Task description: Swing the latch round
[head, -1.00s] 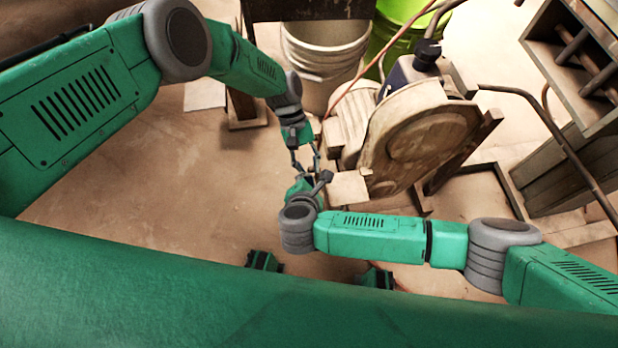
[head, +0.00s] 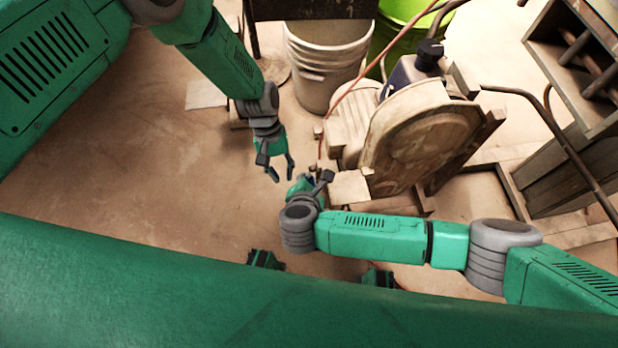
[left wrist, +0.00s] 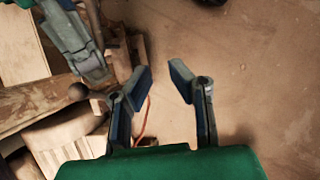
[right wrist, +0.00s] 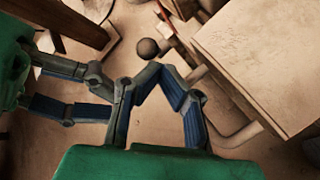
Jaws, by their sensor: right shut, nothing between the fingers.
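The wooden press (head: 415,140) with its rounded disc stands right of my grippers. A dark ball knob (right wrist: 148,47), which looks like the latch's end, lies just beyond my right fingertips (right wrist: 160,75); I cannot tell if they touch it. The right fingers are together with nothing between them. The knob also shows left of my left fingers in the left wrist view (left wrist: 78,91). My left gripper (head: 281,168) is open and empty, left of the press and apart from the knob. In the head view, my right wrist partly hides the right gripper (head: 305,183).
A white bucket (head: 325,65) and a green bucket (head: 398,30) stand behind the press. A reddish hose (head: 352,88) runs down beside it. A wooden rack (head: 585,110) stands at the right.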

